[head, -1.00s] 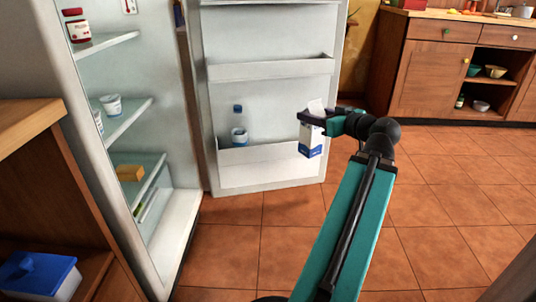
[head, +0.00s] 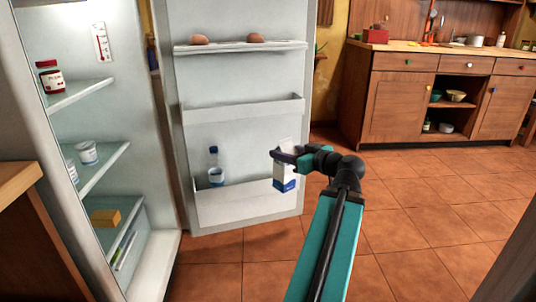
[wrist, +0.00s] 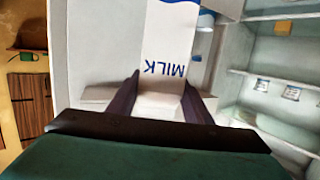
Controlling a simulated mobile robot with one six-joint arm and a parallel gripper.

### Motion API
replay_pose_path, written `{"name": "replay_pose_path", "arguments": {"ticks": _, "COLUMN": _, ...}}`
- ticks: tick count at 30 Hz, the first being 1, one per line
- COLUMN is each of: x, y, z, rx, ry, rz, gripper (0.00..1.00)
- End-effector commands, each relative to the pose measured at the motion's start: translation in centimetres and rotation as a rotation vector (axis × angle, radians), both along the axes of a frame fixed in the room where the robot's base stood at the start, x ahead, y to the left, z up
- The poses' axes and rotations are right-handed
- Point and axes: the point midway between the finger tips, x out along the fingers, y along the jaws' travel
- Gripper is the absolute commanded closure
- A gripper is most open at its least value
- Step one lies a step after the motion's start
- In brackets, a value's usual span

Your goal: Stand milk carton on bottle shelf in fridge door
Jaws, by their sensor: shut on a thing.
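The milk carton (head: 284,181) is white with a blue base band and stands roughly upright in my gripper (head: 277,155). My gripper is shut on its upper part. In the wrist view the carton (wrist: 172,45) shows the word MILK between my gripper's fingers (wrist: 160,95). The fridge door (head: 240,140) stands open. Its low bottle shelf (head: 235,206) holds a clear bottle (head: 215,170) with a blue cap at the left. The carton is at the shelf's right end, in front of the door in the picture. I cannot tell whether it is inside the shelf's rim.
A middle door shelf (head: 245,108) is empty. The top door shelf (head: 240,47) holds two eggs (head: 255,37). Tiled floor lies open at right.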

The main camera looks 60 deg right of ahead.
Motion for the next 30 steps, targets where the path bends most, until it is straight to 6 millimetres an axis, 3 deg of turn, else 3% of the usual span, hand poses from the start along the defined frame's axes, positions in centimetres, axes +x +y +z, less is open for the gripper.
{"name": "replay_pose_path", "arguments": {"ticks": 30, "x": 2.2, "y": -2.0, "z": 0.5, "rx": 0.001, "ry": -0.001, "rz": -0.001, "gripper": 1.00}}
